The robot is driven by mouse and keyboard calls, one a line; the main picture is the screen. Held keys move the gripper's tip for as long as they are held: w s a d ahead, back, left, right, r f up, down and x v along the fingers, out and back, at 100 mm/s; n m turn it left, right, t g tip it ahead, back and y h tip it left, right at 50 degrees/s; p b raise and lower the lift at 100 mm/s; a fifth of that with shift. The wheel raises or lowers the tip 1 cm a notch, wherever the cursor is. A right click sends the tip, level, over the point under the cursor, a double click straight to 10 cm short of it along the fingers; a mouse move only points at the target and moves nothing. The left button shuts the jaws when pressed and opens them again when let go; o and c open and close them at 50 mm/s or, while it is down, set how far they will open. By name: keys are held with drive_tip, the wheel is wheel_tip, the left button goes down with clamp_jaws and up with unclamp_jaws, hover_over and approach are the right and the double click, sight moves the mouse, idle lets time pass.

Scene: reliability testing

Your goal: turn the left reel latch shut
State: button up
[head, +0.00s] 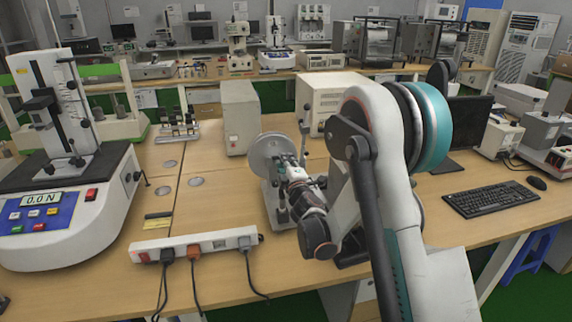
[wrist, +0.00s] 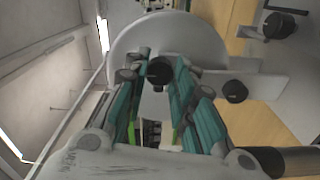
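The reel device's round grey disc (head: 268,150) stands upright on the bench in the head view, partly hidden behind my arm. The same disc (wrist: 205,38) fills the upper middle of the wrist view. A dark round knob (wrist: 160,71), perhaps the latch, shows in front of the disc. A second black knob (wrist: 235,91) sits to its right, on a grey plate. My gripper (wrist: 156,70) has its teal-padded fingers apart, with the first knob between or just beyond the tips; contact is unclear. In the head view my gripper (head: 290,172) reaches the disc, its fingers small.
A power strip (head: 196,246) with cords lies at the bench's front edge. A force tester (head: 66,190) stands at left. A grey box (head: 239,118) and a cream instrument (head: 325,97) stand behind the reel. A keyboard (head: 494,198) lies at right.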

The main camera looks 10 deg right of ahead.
drive_tip(key=o, duration=0.4)
drive_tip(key=shift+c, duration=0.2)
drive_tip(key=s, duration=1.2)
drive_tip(key=s+d+r+m+g+h, duration=0.3)
drive_tip(key=s+d+r+m+g, duration=0.2)
drive_tip(key=s+r+m, duration=0.5)
drive_tip(key=s+a+f+m+g+y, duration=0.1)
drive_tip(key=s+m+g, duration=0.1)
drive_tip(key=s, duration=0.6)
drive_tip(key=s+a+f+m+g+y, duration=0.1)
drive_tip(key=s+a+f+m+g, duration=0.1)
drive_tip(key=s, duration=0.6)
drive_tip(key=s+a+f+m+g+y, duration=0.1)
drive_tip(key=s+m, duration=0.1)
drive_tip(key=s, duration=0.6)
drive_tip(key=shift+s+a+f+g, duration=0.35)
drive_tip(key=shift+a+f+g, duration=0.05)
